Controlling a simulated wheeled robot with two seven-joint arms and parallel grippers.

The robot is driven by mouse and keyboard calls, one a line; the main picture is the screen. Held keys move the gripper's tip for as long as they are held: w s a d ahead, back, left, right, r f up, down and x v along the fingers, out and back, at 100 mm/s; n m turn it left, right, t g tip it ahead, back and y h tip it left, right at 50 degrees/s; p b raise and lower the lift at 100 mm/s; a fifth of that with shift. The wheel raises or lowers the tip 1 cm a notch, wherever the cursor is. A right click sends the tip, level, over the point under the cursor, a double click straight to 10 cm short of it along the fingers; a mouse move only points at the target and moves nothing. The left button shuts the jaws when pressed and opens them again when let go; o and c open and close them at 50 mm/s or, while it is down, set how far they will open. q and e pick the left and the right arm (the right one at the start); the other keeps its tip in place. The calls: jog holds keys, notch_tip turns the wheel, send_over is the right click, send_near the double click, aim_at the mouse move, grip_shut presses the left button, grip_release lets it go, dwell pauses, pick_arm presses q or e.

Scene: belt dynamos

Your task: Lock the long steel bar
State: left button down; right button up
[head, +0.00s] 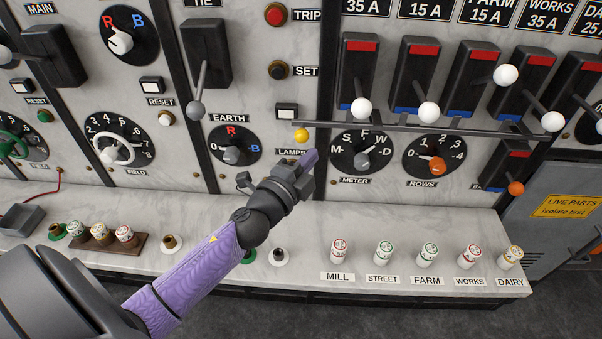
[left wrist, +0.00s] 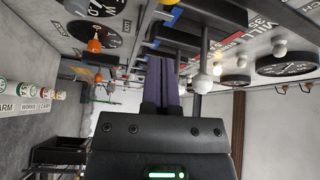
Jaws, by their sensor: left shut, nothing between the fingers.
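The long steel bar (head: 400,127) runs level across the panel in the head view, below the row of black fuse switches. A yellow knob (head: 301,135) sits just under its left end. My left gripper (head: 312,157) is shut and empty, its purple fingertips just below and right of the yellow knob; I cannot tell whether they touch it. In the left wrist view the shut purple fingers (left wrist: 162,80) point at the panel with nothing between them. My right gripper is not in view.
White-knobbed switch levers (head: 428,112) stick out around the bar. The METER dial (head: 362,152) and ROWS dial (head: 436,157) lie below it. Several labelled fuse plugs (head: 384,252) stand on the marble ledge (head: 445,215). An orange-knobbed lever (head: 516,188) is at the right.

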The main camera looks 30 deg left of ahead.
pick_arm(q)
jog(key=s, duration=0.4)
jog(key=shift+d, duration=0.25)
